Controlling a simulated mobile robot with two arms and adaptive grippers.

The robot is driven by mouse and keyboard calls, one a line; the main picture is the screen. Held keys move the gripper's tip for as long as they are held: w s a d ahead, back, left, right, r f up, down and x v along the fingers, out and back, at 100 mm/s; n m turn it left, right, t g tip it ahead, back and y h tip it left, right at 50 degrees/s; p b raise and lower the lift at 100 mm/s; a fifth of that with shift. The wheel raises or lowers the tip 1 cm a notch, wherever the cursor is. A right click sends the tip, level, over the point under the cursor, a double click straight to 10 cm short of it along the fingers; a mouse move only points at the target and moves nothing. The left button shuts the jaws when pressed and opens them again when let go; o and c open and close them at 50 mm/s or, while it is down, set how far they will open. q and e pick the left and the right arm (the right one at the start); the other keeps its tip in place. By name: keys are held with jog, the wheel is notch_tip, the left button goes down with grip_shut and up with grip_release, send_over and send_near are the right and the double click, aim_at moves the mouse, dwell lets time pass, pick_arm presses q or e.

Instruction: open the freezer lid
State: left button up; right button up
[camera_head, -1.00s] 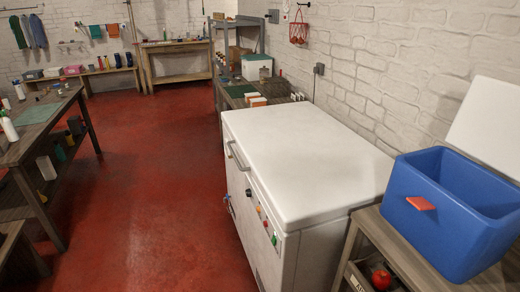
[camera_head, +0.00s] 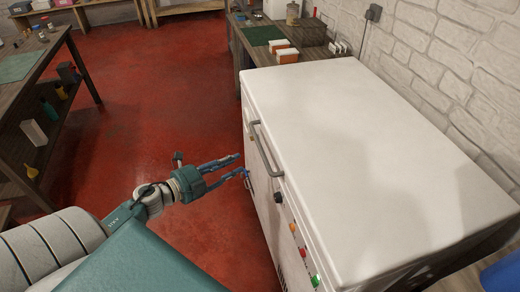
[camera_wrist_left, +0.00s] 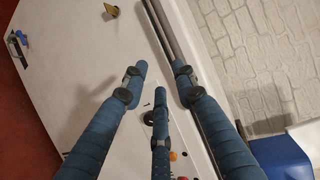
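The white chest freezer (camera_head: 375,150) stands at the right in the head view, its lid shut flat on top. A grey bar handle (camera_head: 265,150) is fixed at the lid's front edge. My left gripper (camera_head: 243,164) reaches in from the left, open and empty, its fingers pointing at the freezer front just left of the handle and apart from it. In the left wrist view the blue fingers (camera_wrist_left: 157,80) are spread in front of the white front panel (camera_wrist_left: 75,75), with the handle bar (camera_wrist_left: 163,30) just beyond the fingertips. My right gripper is not in view.
Coloured buttons (camera_head: 303,251) and a dark knob sit on the freezer front below the handle. A blue box (camera_head: 502,272) stands at the lower right. A workbench (camera_head: 262,50) with orange-white boxes adjoins the freezer's far end. The red floor (camera_head: 160,110) at left is clear.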

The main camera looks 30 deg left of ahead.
aim_at(260, 149)
pick_arm(q)
jog(key=shift+m+h, duration=0.5)
jog(key=shift+m, duration=0.1)
jog(key=x, duration=0.3)
jog(key=r+x, duration=0.1)
jog(key=x, duration=0.2)
jog(key=r+p+x, duration=0.1)
jog(key=x, duration=0.3)
jog(key=shift+w+d+r, duration=0.1)
jog(key=shift+w+d, duration=0.1)
jog(key=shift+w, duration=0.05)
jog(key=shift+w+d, duration=0.15)
jog(key=shift+w, duration=0.2)
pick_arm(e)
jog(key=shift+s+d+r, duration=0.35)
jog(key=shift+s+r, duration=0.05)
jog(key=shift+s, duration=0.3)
pick_arm(q)
grip_shut()
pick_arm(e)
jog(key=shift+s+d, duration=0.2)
